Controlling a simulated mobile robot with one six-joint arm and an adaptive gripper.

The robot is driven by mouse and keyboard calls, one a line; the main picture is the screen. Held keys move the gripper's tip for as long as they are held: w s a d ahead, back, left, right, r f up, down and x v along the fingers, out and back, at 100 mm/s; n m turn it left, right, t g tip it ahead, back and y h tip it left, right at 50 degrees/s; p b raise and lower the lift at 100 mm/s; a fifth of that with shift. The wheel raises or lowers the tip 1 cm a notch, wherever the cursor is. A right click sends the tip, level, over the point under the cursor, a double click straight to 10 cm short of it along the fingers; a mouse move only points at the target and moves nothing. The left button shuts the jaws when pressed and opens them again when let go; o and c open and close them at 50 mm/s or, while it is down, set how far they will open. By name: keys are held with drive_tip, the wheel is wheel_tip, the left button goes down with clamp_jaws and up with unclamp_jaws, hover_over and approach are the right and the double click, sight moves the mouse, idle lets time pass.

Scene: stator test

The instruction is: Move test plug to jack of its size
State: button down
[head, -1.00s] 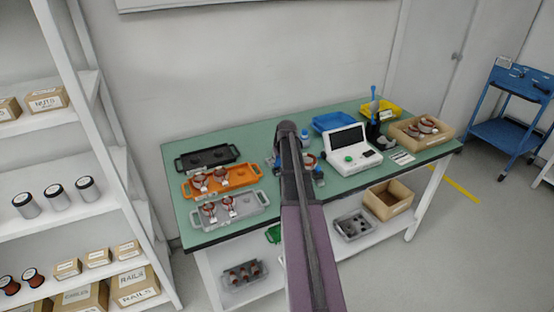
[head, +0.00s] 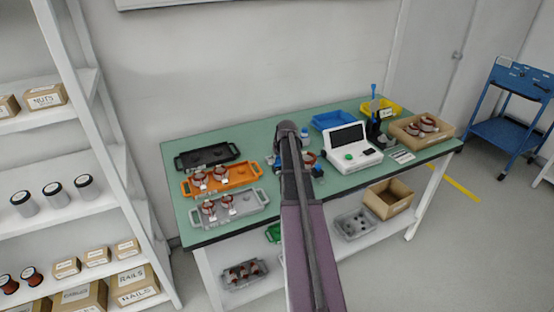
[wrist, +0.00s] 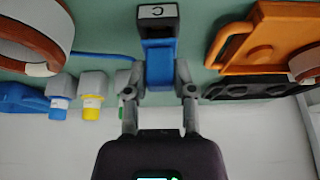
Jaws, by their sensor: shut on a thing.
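I cannot tell which of these are jacks. A blue cable (wrist: 98,55) runs left from near the plug. In the head view my arm hides the gripper and the plug.
Black (head: 207,155), orange (head: 246,177) and grey (head: 252,206) trays lie on the left of the green table. A white tester (head: 350,152) with a screen, a blue bin (head: 333,121) and a cardboard box (head: 440,137) stand on the right. Stators stand near the plug.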

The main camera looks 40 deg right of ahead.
drive_tip(key=shift+f+b, duration=0.55)
drive_tip(key=shift+f, duration=0.1)
idle(0.8)
drive_tip(key=shift+c, duration=1.9)
unclamp_jaws()
